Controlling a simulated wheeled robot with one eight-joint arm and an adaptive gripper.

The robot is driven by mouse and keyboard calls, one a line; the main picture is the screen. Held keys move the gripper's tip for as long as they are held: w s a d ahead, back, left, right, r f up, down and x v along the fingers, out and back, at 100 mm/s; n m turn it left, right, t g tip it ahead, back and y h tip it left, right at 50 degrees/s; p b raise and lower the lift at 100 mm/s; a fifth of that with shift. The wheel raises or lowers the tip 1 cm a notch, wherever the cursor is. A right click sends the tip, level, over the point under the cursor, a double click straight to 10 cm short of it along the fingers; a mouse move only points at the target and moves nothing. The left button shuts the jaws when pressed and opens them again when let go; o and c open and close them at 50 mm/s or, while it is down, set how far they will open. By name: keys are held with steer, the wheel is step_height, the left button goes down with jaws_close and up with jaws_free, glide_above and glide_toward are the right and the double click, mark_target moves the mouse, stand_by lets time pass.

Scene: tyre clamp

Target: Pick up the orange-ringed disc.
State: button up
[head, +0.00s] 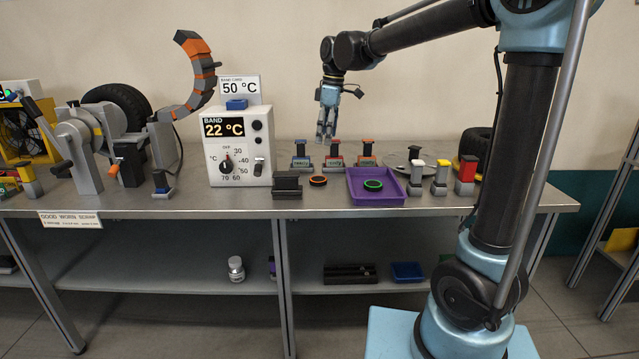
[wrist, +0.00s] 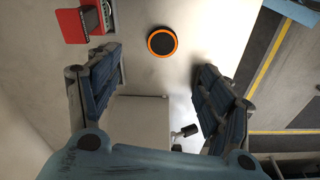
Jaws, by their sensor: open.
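The orange-ringed disc (head: 318,181) is a flat black disc with an orange rim. It lies on the grey bench, left of the purple tray. In the wrist view the disc (wrist: 162,42) lies at the top middle, beyond the space between the fingers. My gripper (head: 326,134) hangs fingers down, well above the bench and apart from the disc. In the wrist view my gripper (wrist: 160,90) has its fingers wide apart with nothing between them.
The purple tray (head: 355,200) holds a green-ringed disc (head: 373,185). A black block (head: 287,186) stands left of the orange-ringed disc. Behind is a row with blue, red and orange tops (head: 334,153). A white temperature box (head: 238,150) stands to the left. Several small clamps (head: 441,178) stand right of the tray.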

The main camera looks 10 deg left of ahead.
glide_above(319, 179)
steer(key=d, duration=0.1)
steer(key=f, duration=0.9)
steer(key=shift+w, duration=0.25)
steer(key=shift+s+a+f, duration=0.1)
steer(key=shift+a+f, duration=0.05)
steer(key=shift+f, duration=0.7)
steer(key=shift+s+a+f, duration=0.1)
steer(key=shift+a+f, duration=0.1)
steer(key=shift+f, duration=0.7)
steer(key=shift+a+f, duration=0.15)
steer(key=shift+f, duration=0.7)
steer(key=c, duration=1.2)
